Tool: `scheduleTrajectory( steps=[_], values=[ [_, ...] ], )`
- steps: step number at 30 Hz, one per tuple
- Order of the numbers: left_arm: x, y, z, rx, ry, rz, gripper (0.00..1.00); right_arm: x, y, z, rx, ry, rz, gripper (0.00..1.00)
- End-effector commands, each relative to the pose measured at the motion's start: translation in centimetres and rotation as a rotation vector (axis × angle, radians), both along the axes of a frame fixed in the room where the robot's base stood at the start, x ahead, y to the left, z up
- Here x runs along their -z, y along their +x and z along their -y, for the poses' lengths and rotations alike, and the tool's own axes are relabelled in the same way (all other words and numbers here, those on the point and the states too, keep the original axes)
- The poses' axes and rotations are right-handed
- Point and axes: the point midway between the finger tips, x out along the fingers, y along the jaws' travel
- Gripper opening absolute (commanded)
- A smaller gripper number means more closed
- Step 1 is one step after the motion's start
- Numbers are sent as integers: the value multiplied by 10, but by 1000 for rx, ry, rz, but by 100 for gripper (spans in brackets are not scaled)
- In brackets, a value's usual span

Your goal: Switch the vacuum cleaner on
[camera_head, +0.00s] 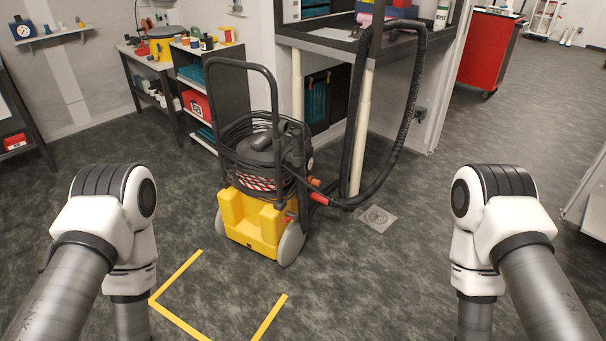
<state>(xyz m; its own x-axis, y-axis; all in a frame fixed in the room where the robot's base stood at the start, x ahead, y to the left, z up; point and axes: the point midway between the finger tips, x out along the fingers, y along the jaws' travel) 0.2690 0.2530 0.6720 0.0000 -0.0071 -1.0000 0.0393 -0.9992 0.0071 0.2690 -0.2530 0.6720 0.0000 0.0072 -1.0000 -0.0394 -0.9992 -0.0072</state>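The vacuum cleaner (262,155) stands upright on the floor in the middle of the head view. It has a yellow base (250,220), grey wheels, a black-and-grey body and a tall black push handle (238,66). A black cable is coiled around its upper part. A thick black hose (408,105) loops from its right side up over the bench. I cannot make out a switch on it. Both my arms show at the lower left and lower right, apart from the vacuum. Both grippers are outside the picture.
A dark-topped bench (335,38) stands just behind the vacuum. Shelves (196,108) with boxes are behind it to the left, and a red cabinet (490,48) is at the far right. Yellow floor tape (178,279) lies in front.

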Motion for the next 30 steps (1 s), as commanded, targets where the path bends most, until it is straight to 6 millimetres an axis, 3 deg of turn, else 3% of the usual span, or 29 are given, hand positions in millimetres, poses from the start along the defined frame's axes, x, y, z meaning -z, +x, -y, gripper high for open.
scheduleTrajectory(
  steps=[4, 8, 30],
  values=[
    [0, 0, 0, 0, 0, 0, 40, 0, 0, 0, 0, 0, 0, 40],
    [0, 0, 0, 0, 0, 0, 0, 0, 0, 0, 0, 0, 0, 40],
    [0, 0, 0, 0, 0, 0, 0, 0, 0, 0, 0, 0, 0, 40]
  ],
)
